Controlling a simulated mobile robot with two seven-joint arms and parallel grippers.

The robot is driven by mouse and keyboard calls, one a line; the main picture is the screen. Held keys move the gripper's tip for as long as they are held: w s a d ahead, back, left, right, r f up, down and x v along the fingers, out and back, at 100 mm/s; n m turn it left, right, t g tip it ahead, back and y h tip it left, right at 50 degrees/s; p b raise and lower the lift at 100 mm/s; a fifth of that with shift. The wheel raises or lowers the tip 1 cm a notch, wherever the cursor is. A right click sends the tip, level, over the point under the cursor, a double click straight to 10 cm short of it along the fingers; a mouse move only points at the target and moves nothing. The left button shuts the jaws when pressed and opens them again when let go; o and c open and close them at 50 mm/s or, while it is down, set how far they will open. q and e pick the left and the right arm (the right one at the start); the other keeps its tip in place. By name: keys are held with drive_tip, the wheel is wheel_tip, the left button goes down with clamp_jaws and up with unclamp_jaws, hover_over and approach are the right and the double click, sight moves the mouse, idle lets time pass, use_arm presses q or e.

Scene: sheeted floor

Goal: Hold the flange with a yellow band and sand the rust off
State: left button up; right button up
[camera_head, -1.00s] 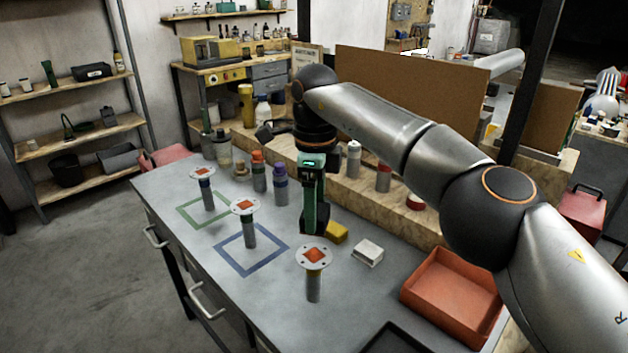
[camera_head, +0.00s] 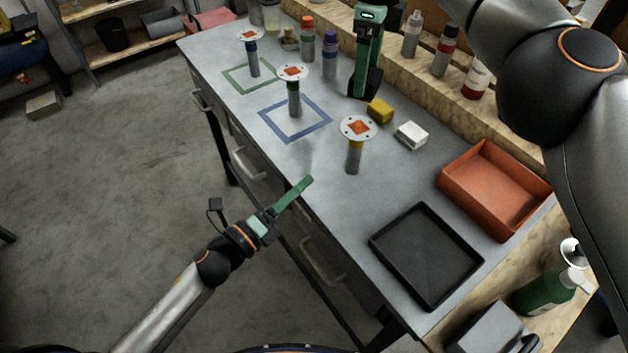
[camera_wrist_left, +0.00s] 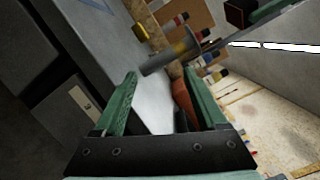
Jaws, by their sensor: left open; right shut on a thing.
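The flange with a yellow band (camera_head: 355,145) stands upright on the grey bench, a white disc with an orange-brown rust patch on top and a grey lower stem. It also shows in the left wrist view (camera_wrist_left: 170,58), beyond and between the fingertips. My left gripper (camera_head: 308,182) is open and empty, at the bench's front edge, left of and nearer than this flange, not touching it. My right gripper (camera_head: 366,75) is shut on a dark block (camera_head: 364,86), behind the flange near the wooden ledge; the block is partly hidden by the fingers.
Two other flanges stand behind, one at the blue square (camera_head: 294,95) and one at the green square (camera_head: 253,62). A yellow block (camera_head: 380,110) and a white block (camera_head: 411,135) lie right of the flange. A black tray (camera_head: 425,255) and an orange bin (camera_head: 495,190) are at the right.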

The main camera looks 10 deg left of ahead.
sight(350, 157)
use_arm(q)
drive_tip(key=d+m, duration=0.1)
drive_tip(key=m, duration=0.3)
drive_tip(key=w+d+m, duration=0.1)
drive_tip(key=m, duration=0.4)
drive_tip(key=w+d+m+g, duration=0.1)
drive_tip(key=m, duration=0.3)
drive_tip(key=shift+w+d+r+h, duration=0.1)
drive_tip(key=shift+w+d+h, duration=0.1)
drive_tip(key=shift+h, duration=0.2)
drive_tip(key=x, duration=1.1)
drive_tip(key=shift+w+d, duration=0.25)
drive_tip(key=shift+w, duration=0.05)
clamp_jaws()
